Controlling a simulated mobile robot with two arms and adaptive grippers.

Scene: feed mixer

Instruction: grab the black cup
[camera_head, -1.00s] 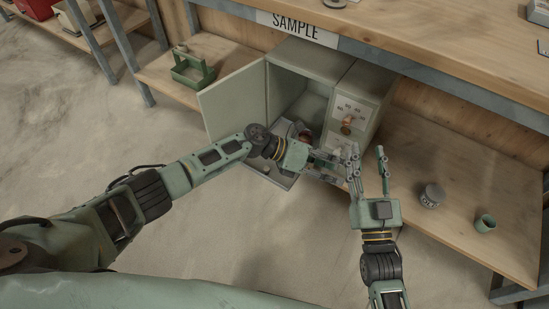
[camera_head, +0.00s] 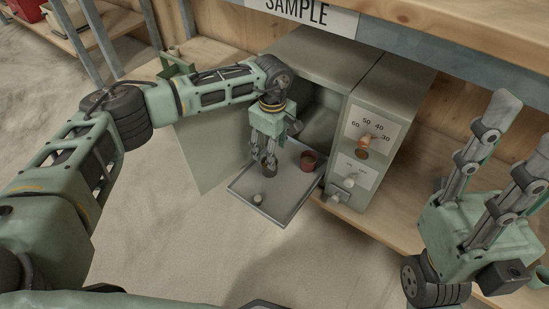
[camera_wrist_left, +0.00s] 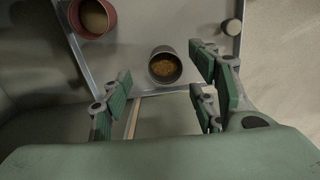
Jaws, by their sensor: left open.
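The black cup (camera_head: 270,160), dark grey-black with brownish-orange contents, stands upright on the metal tray (camera_head: 287,206) in front of the open cabinet. In the left wrist view the cup (camera_wrist_left: 165,66) lies just ahead of and between the finger directions, with a gap to each finger. My left gripper (camera_head: 264,158) points down at the cup and is open and empty; its fingers partly hide the cup in the head view. My right gripper (camera_head: 521,135) is open and empty at the right, away from the tray.
A reddish cup (camera_head: 308,161) stands on the tray near the cabinet and also shows in the left wrist view (camera_wrist_left: 93,17). A small pale round piece (camera_head: 258,199) sits on the tray's front part. The open cabinet door (camera_head: 212,148) is close to my left arm. The cabinet front (camera_head: 375,130) carries knobs.

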